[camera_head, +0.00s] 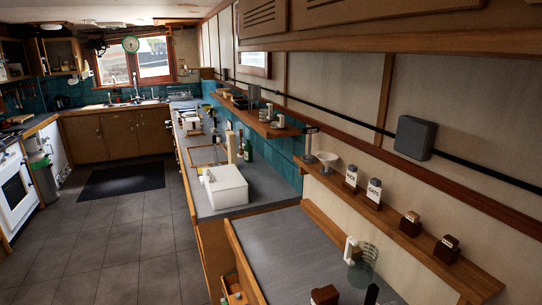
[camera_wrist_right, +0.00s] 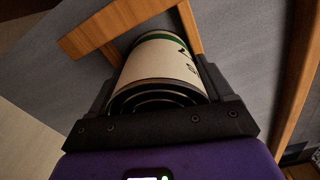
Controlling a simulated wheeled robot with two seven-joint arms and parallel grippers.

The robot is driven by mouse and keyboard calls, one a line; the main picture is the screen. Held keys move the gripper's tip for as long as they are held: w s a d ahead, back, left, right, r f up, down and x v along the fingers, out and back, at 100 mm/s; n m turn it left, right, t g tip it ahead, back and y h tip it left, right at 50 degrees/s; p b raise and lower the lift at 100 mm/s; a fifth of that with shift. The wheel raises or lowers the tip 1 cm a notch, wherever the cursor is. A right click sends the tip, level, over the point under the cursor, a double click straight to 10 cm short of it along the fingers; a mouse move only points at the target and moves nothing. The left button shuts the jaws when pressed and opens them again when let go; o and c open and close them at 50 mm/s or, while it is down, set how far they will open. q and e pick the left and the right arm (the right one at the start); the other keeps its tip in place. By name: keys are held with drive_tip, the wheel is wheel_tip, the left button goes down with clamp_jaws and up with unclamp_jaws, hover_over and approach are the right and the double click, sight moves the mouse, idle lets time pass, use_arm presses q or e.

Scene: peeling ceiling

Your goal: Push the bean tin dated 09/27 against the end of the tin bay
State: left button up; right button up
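A tin (camera_wrist_right: 160,65) with a cream label, a green band and dark lettering shows in the right wrist view. Its ringed end faces the camera. Only part of the lettering shows and I cannot read a date on it. My right gripper (camera_wrist_right: 162,85) has one dark finger on each side of the tin, close against it, and appears shut on it. Wooden strips (camera_wrist_right: 95,28) meet in a corner by the tin's far end; I cannot tell whether the tin touches them. Neither gripper can be made out in the head view.
In the head view a grey worktop (camera_head: 285,250) runs along the right wall, with a clear jug (camera_head: 362,268) near its front right. A narrow wooden shelf (camera_head: 400,232) above holds shakers and small brown blocks. A white box (camera_head: 226,186) stands on the further counter.

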drive_tip(key=c, duration=0.7)
drive_tip(key=shift+s+d, duration=0.2)
drive_tip(key=shift+s, duration=0.3)
drive_tip(key=shift+s+d, duration=0.15)
drive_tip(key=shift+s, duration=0.35)
idle(0.4)
drive_tip(key=o, duration=1.2)
wheel_tip(320, 180, up, 8)
drive_tip(key=shift+f+p, duration=0.2)
drive_tip(key=shift+p, duration=0.35)
